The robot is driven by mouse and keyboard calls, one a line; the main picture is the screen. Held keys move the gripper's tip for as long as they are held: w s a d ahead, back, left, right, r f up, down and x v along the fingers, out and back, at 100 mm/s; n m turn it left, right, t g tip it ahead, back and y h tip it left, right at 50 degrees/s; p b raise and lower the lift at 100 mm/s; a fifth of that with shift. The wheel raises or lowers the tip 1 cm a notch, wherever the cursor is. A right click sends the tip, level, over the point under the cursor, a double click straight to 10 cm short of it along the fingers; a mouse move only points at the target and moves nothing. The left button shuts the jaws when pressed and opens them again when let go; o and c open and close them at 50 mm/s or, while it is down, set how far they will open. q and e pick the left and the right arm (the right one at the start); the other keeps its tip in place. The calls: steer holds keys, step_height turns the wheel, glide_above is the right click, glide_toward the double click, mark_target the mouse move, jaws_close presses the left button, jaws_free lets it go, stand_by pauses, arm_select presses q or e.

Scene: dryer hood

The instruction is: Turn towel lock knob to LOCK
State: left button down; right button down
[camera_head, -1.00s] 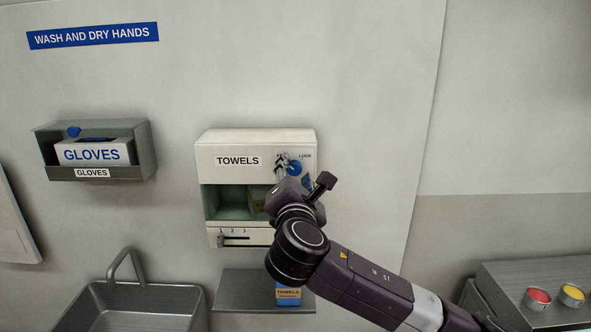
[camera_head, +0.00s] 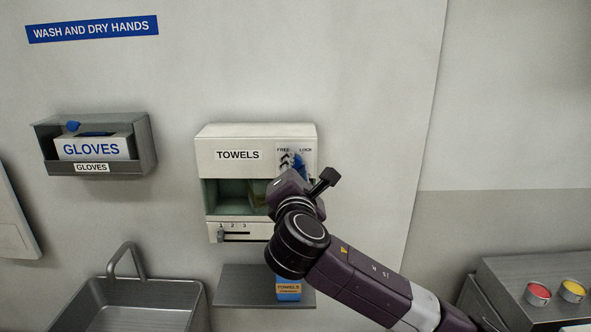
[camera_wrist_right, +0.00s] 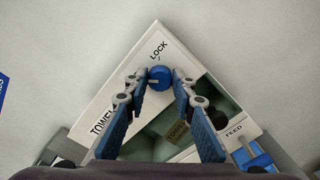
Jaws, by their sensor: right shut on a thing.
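The white towel dispenser (camera_head: 210,150) hangs on the wall, marked TOWELS, with FREE and LOCK labels at its upper right. The blue towel lock knob (camera_head: 300,160) is below these labels, partly covered by my right gripper (camera_head: 291,163). In the right wrist view the round blue knob (camera_wrist_right: 160,77) sits between the fingertips of my right gripper (camera_wrist_right: 159,80), just below the LOCK label. The right gripper is shut on the knob. A pale mark shows on the knob, but I cannot tell which label it points to. My left gripper is not in view.
A numbered slider (camera_head: 240,236) is on the dispenser's lower front. A shelf (camera_head: 240,285) below holds a blue towels box (camera_head: 288,289). A glove holder (camera_head: 143,150) and a sink (camera_head: 135,290) are to the left. Red (camera_head: 537,293) and yellow (camera_head: 572,290) buttons are at right.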

steer(key=m+b, duration=0.1)
steer(key=m, duration=0.1)
steer(key=m+b, duration=0.1)
steer(key=m, duration=0.2)
steer(key=m+b, duration=0.2)
steer(key=shift+f+m, duration=0.3)
steer(key=shift+m, duration=0.1)
steer(key=shift+m+b, duration=1.25)
steer(key=shift+m, duration=3.25)
